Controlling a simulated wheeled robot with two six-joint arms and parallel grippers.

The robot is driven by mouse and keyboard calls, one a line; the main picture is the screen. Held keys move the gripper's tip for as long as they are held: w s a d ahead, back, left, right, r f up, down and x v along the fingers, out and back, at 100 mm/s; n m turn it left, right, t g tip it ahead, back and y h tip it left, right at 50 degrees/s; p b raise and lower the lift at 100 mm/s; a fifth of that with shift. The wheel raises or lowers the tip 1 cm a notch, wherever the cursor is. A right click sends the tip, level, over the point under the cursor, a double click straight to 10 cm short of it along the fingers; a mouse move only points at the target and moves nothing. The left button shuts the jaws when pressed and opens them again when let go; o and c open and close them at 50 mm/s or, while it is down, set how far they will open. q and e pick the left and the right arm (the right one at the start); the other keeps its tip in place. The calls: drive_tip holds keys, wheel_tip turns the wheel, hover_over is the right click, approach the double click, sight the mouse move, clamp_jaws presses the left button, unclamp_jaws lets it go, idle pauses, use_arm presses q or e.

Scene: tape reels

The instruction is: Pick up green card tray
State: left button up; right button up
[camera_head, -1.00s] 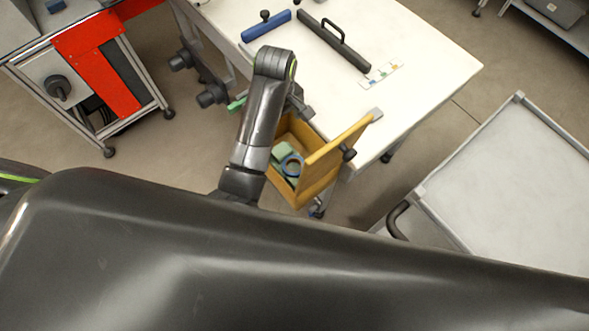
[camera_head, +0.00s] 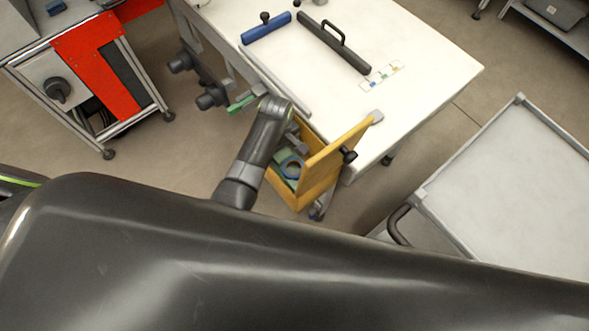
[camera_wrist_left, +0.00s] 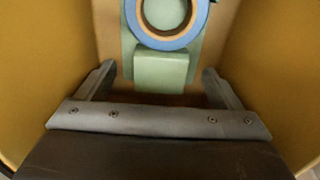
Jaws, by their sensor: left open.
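A light green tray (camera_wrist_left: 160,72) lies on the floor of a deep yellow-orange bin (camera_head: 318,180), with a blue ring-shaped reel (camera_wrist_left: 166,40) on its far part. In the head view the green tray (camera_head: 281,155) and blue reel (camera_head: 291,167) show partly inside the bin beside my arm. My left gripper (camera_wrist_left: 160,88) is open inside the bin, one finger to each side of the tray's near block. No finger visibly touches it. In the head view my left gripper (camera_head: 297,143) is partly hidden by its arm.
The bin walls stand close on both sides of my left gripper. A white table (camera_head: 420,70) behind the bin carries a blue bar (camera_head: 266,28), a black handled bar (camera_head: 334,42) and a small card strip (camera_head: 382,75). A grey cart (camera_head: 510,185) stands to the right.

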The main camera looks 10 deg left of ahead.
use_arm(q)
drive_tip(key=shift+f, duration=0.25)
drive_tip(key=c, duration=0.8)
drive_tip(key=shift+c, duration=0.3)
drive_tip(key=shift+r, duration=0.2)
